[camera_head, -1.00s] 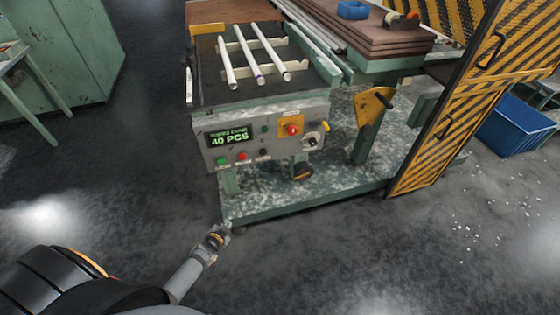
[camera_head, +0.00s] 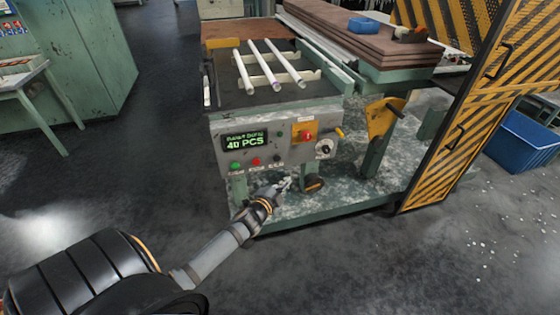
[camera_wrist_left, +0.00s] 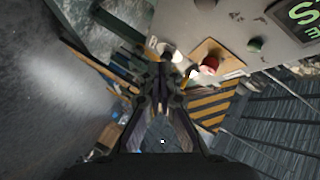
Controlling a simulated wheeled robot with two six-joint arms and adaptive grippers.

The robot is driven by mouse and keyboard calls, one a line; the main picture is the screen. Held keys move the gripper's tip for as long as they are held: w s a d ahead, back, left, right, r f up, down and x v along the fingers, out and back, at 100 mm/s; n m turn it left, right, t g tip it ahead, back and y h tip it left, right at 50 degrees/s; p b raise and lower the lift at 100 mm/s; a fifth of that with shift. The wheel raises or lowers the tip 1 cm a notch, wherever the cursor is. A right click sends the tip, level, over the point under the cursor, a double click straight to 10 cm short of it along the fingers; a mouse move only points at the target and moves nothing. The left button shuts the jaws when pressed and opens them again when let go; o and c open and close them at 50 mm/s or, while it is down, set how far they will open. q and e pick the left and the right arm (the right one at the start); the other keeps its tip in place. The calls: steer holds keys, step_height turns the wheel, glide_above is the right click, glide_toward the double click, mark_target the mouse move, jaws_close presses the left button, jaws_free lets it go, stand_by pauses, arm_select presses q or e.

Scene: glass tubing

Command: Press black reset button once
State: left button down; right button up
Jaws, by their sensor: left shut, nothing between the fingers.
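The control panel (camera_head: 228,128) on the front of the green machine has a lit display (camera_head: 245,141) reading 40 PCS. The black button (camera_head: 277,158) is at the right of its lower row, beside a red button (camera_head: 256,161) and a green button (camera_head: 236,165). My left gripper (camera_head: 287,183) is shut and empty, just below the black button in the picture and apart from it. In the left wrist view the shut fingers (camera_wrist_left: 163,68) point along the tilted panel (camera_wrist_left: 235,18); a dark button (camera_wrist_left: 205,3) is cut by the top edge. My right gripper is not visible.
Glass tubes (camera_head: 262,64) lie on top.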

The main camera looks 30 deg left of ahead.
mark_target(277, 158)
arm_select(q)
steer(key=shift+a, duration=0.1)
steer(key=w+a, duration=0.5)
steer(key=a, duration=0.1)
steer(key=shift+w+a, duration=0.3)
steer(key=shift+w, duration=0.05)
stand_by(0.5)
stand_by(0.8)
steer(key=shift+f, duration=0.1)
steer(key=shift+w+a+b, duration=0.25)
steer(key=shift+a+b, duration=0.05)
steer(key=shift+b, duration=0.2)
